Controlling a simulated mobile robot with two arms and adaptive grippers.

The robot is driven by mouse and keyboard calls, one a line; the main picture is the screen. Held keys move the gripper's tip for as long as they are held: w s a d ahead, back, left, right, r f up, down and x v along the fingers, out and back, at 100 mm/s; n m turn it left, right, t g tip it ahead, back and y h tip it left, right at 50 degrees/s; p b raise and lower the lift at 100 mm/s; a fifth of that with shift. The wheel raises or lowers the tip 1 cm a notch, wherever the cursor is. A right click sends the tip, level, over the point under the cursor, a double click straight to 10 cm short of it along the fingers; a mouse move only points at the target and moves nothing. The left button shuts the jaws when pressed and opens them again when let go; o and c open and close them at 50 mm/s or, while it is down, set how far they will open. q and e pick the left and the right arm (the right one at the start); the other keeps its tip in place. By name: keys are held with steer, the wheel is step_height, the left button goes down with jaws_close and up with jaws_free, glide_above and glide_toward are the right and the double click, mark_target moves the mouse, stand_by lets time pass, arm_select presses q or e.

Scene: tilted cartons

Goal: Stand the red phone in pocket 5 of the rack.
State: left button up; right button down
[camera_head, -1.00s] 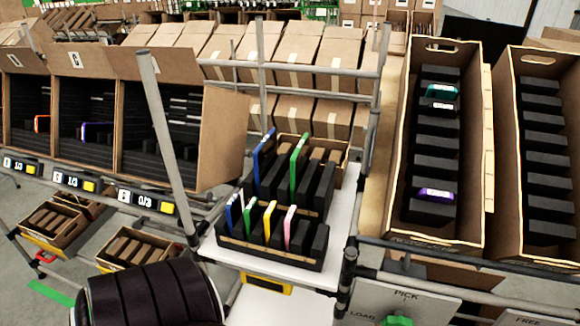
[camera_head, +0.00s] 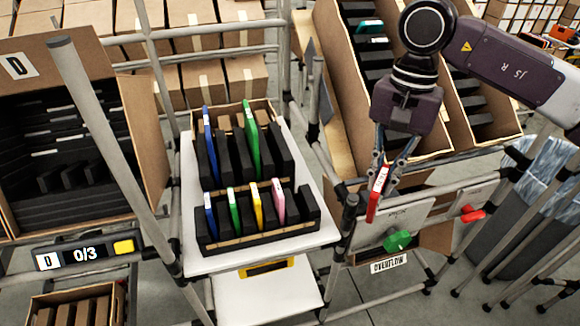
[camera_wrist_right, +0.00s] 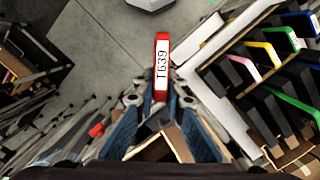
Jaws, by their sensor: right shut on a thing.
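My right gripper (camera_head: 387,168) is shut on the red phone (camera_head: 376,194), which hangs upright below the fingers, to the right of the rack. In the right wrist view the red phone (camera_wrist_right: 162,68) shows a white label reading T639 between the fingertips (camera_wrist_right: 160,98). The rack (camera_head: 262,237) is black and stands on a white shelf, with two rows of pockets. Its front row holds a blue, a green, a yellow and a pink phone (camera_head: 278,201), with an empty-looking pocket at the right end. The back row holds a blue phone (camera_head: 209,145) and a green phone (camera_head: 252,138). My left gripper is out of view.
A tall carton (camera_head: 336,80) with black dividers stands behind my right arm. Grey posts and rails surround the shelf; a post (camera_head: 349,215) stands between the rack and the phone. A green knob (camera_head: 397,241) and a red knob (camera_head: 472,213) are below.

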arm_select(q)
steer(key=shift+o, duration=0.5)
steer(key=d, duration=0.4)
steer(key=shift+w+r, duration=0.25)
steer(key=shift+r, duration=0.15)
arm_select(e)
steer(key=w+a+f+m+t+y, duration=0.35)
steer(key=w+a+m, duration=0.6)
steer(key=m, duration=1.05)
arm_select(q)
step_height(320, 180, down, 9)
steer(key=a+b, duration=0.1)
steer(key=b, duration=0.7)
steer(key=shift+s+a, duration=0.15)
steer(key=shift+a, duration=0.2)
arm_select(e)
steer(key=a+f+m+t, duration=0.1)
steer(key=f+m, duration=0.1)
steer(key=f, duration=0.2)
steer(key=w+a+f+m+t+h, duration=0.1)
steer(key=a+f+m, duration=0.1)
steer(key=f, duration=0.3)
steer(key=a+f+m+t+h, duration=0.1)
steer(key=f+m, duration=0.1)
steer(key=f, duration=0.3)
steer(key=shift+w+a+m, duration=0.15)
steer(key=shift+w+m, duration=0.1)
steer(key=shift+m, duration=0.15)
